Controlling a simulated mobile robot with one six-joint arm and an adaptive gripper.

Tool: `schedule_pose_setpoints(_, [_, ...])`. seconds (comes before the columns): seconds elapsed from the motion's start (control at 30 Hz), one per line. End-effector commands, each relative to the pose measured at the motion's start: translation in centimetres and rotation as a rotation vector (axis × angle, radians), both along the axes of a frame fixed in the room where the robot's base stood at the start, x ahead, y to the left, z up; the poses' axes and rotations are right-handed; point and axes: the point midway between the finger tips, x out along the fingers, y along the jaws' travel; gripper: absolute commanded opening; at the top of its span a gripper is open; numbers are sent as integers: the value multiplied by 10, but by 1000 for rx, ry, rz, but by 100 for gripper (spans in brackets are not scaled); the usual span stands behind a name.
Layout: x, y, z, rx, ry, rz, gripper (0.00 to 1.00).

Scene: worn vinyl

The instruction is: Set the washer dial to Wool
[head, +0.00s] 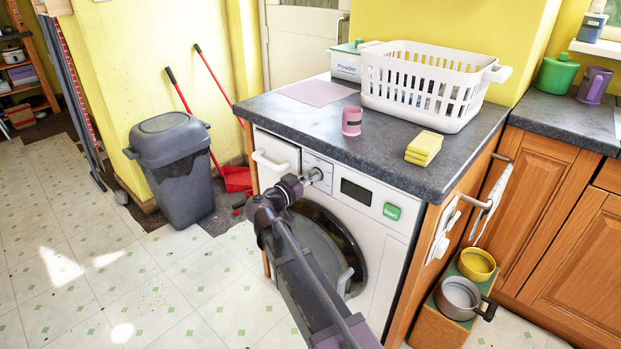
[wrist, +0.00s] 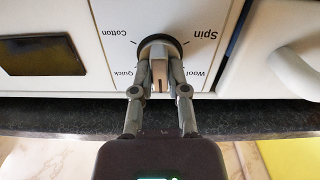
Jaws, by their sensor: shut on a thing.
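The washer (head: 385,235) stands under the dark worktop with its round door facing me. Its dial (wrist: 159,50) sits on the white control panel, a light grip bar on a dark round base. In the wrist view the panel is upside down: Cotton is upper left, Spin upper right, Wool (wrist: 196,73) lower right, Quick lower left. My gripper (wrist: 161,75) is shut on the dial's grip bar, one finger on each side. The bar stands roughly upright in that view; I cannot tell which label it marks. In the head view my gripper (head: 310,177) meets the panel and partly hides the dial.
A white drawer front (head: 277,160) with a handle is left of the dial. A dark display (head: 357,192) and green Start button (head: 391,212) are to its right. A laundry basket (head: 425,85), pink cup (head: 352,121) and yellow sponges (head: 424,147) stand on the worktop.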

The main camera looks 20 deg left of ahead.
Motion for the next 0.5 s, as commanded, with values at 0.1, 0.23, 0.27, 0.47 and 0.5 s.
schedule_pose_setpoints(0.1, [2, -1, 0, -55, 21, -3, 0])
schedule_pose_setpoints(0.23, [2, -1, 0, -138, 54, -4, 0])
schedule_pose_setpoints(0.27, [2, -1, 0, -159, 63, -4, 0])
schedule_pose_setpoints(0.47, [2, 0, 0, -322, 132, -4, 0])
schedule_pose_setpoints(0.5, [2, 0, 0, -357, 146, -4, 0])
